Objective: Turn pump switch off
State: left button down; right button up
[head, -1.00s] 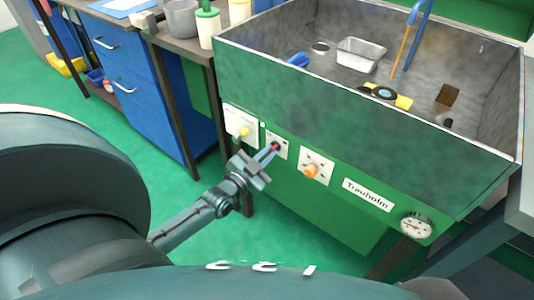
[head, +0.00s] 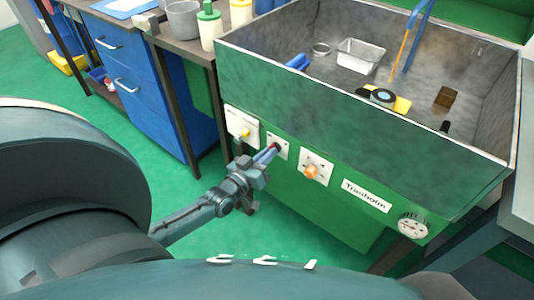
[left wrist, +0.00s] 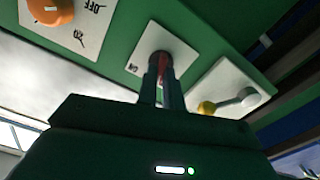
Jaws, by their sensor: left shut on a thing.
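A red switch (left wrist: 162,66) sticks out of a small white plate (left wrist: 142,50) marked ON, on the green front panel of the sink. In the head view the same plate (head: 284,153) is the middle one of three. My left gripper (head: 272,152) reaches up to this plate, its fingers close together. In the left wrist view the fingers (left wrist: 161,84) are shut on the red switch and hide part of it. I cannot read which way the switch points. My right gripper is not in view.
A plate with an orange knob (head: 311,172) sits right of the switch, and a plate with a yellow-tipped lever (head: 245,132) sits left. A gauge (head: 412,225) is further right. The sink (head: 340,105) overhangs the panel. A table leg (head: 180,130) stands left.

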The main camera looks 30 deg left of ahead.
pick_arm(q)
jog(key=shift+n, duration=1)
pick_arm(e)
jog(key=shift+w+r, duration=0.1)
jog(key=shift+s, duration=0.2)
pick_arm(q)
jog(key=c, duration=1.5)
grip_release()
jog(key=shift+c, duration=0.2)
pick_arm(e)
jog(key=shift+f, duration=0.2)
pick_arm(q)
jog(key=s+a+p, duration=0.1)
jog(key=s, duration=1.2)
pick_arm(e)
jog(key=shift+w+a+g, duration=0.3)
